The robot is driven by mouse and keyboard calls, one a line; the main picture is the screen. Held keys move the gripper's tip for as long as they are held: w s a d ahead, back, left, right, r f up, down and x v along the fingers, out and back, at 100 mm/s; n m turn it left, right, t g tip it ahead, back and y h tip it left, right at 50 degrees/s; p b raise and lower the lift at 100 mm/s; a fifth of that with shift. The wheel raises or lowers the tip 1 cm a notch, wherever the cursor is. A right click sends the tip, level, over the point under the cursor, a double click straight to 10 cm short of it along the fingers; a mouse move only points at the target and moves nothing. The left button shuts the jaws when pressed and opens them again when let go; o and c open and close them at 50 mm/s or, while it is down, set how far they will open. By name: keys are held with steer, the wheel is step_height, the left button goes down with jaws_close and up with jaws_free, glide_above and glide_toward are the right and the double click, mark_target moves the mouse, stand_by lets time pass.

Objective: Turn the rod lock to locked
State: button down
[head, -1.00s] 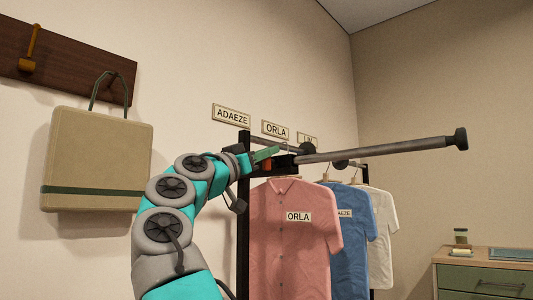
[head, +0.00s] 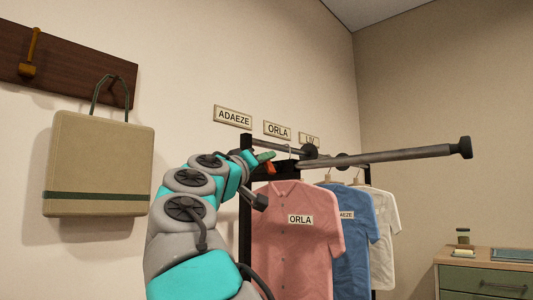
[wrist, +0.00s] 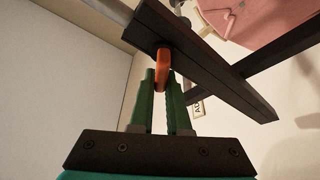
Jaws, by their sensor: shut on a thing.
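The rod lock's orange lever (wrist: 162,62) sits on a dark bar (wrist: 205,62) of the clothes rack. In the wrist view its lower end is between the tips of my gripper's green fingers (wrist: 162,78), which are shut on it. In the head view my gripper (head: 266,157) is at the rack's top left, with the orange lever (head: 270,168) just showing beside it. A grey rod (head: 385,157) with a black end cap sticks out from the rack to the right. My fingers partly hide the lever, and I cannot read any lock marking.
A pink shirt (head: 295,235), a blue shirt (head: 350,225) and a white shirt (head: 387,230) hang below. A beige bag (head: 97,165) hangs from a wall hook board (head: 75,65) at left. A dresser (head: 485,275) stands at lower right.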

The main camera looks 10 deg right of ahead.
steer(key=shift+w+a+f+n+g+y+p, duration=0.25)
steer(key=shift+n+y, duration=0.6)
steer(key=shift+n, duration=1.3)
steer(key=shift+d+f+n+g+y+p, duration=0.1)
steer(key=shift+f+n+y+p, duration=0.2)
steer(key=shift+n+y, duration=1.2)
steer(key=shift+w+a+f+n+g+y+p, duration=0.15)
steer(key=shift+f+n+y+p, duration=0.15)
steer(key=shift+n, duration=2.45)
steer(key=shift+f, duration=0.1)
steer(key=c, duration=0.9)
jaws_free()
steer(key=shift+h, duration=0.25)
steer(key=b+v, duration=0.1)
steer(key=v, duration=0.6)
steer(key=shift+s+a, duration=0.2)
steer(key=shift+s, duration=0.15)
